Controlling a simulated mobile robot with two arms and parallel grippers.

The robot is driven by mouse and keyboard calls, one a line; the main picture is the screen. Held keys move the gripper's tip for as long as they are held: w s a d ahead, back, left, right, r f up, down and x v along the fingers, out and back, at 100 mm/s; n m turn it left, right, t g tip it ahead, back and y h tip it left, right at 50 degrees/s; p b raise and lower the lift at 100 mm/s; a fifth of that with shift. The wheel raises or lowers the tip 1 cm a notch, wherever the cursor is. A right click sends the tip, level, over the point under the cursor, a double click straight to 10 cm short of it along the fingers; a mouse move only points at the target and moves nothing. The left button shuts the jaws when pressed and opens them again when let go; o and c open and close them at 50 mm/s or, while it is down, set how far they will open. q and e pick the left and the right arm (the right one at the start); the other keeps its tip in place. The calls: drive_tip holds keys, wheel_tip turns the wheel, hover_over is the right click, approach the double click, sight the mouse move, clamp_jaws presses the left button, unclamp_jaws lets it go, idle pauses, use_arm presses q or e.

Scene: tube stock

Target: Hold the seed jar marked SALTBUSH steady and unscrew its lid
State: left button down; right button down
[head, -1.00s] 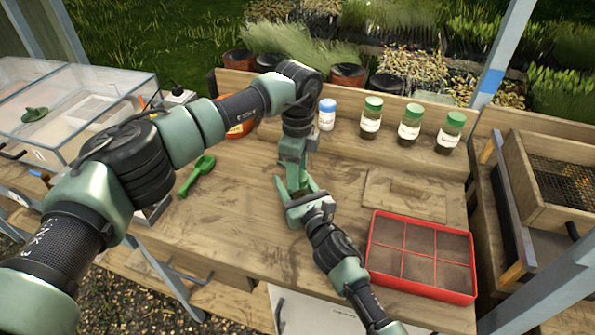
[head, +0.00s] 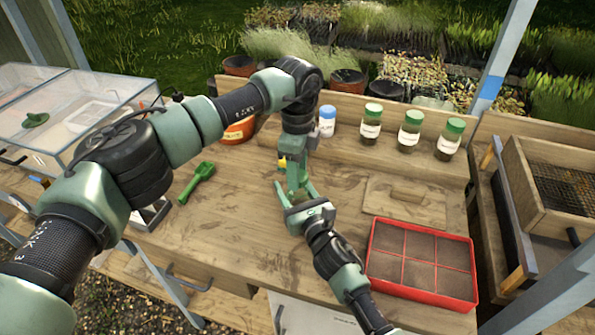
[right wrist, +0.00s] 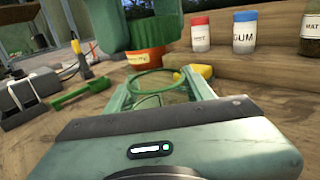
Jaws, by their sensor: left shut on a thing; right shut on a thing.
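My right gripper (head: 296,192) reaches in from the lower right at mid-bench, its fingers on either side of a clear, green-rimmed round thing (right wrist: 162,87), which I take for the seed jar. No label shows on it, so the name SALTBUSH cannot be read. My left gripper (head: 293,170) points down from above at the same spot and shows as green parts in the right wrist view (right wrist: 155,28).
A blue-lidded jar (head: 327,121) and three green-lidded jars (head: 372,121) stand along the back. A red-lidded jar (right wrist: 201,34) shows in the right wrist view. A red tray (head: 420,297) lies at right, a green scoop (head: 197,183) at left. An orange pot (head: 238,131) stands behind.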

use_arm(q)
drive_tip(key=shift+r, duration=2)
use_arm(e)
drive_tip(key=shift+c, duration=2.4)
unclamp_jaws()
